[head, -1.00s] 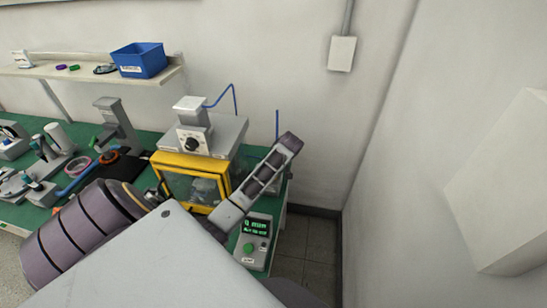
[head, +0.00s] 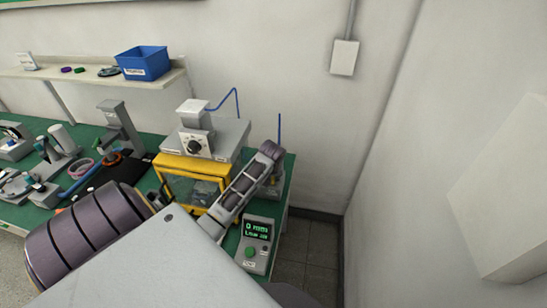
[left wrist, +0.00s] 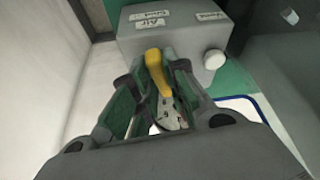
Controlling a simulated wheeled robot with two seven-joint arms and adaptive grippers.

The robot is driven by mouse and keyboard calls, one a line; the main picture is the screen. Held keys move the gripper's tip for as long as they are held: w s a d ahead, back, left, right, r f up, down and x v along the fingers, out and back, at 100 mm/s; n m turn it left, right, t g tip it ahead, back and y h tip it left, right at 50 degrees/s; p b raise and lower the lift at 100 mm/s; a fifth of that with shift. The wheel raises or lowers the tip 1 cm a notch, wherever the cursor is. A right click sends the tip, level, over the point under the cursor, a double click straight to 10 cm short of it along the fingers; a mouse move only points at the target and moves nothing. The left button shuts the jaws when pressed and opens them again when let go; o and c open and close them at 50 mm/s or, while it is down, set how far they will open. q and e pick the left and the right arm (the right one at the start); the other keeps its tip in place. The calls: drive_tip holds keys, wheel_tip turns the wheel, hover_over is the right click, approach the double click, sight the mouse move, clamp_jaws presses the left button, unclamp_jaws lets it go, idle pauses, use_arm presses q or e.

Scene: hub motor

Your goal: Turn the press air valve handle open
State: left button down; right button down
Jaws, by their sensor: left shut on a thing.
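The press air valve is a grey box (left wrist: 180,35) with an AIR label, best seen in the left wrist view. Its yellow handle (left wrist: 154,62) points toward my wrist camera. My left gripper (left wrist: 157,78) is shut on the handle, with one finger on each side of it. In the head view my left arm reaches across the bench to its right end, where the valve (head: 275,184) is partly hidden behind the arm. The fingers cannot be made out there. My right gripper is not in view.
The press (head: 205,145) with its yellow-framed guard stands just left of the arm. A control box (head: 256,245) with a lit display and green button is in front. Walls stand behind and to the right. A blue bin (head: 142,64) sits on the shelf.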

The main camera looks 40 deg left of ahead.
use_arm(q)
drive_tip(key=shift+a+m+t+h, duration=0.15)
drive_tip(key=shift+m+t+h, duration=0.15)
drive_tip(key=shift+m, duration=0.8)
drive_tip(key=c, duration=1.4)
unclamp_jaws()
drive_tip(key=shift+s, duration=0.1)
drive_tip(key=shift+r, duration=0.1)
drive_tip(key=shift+v, duration=5.95)
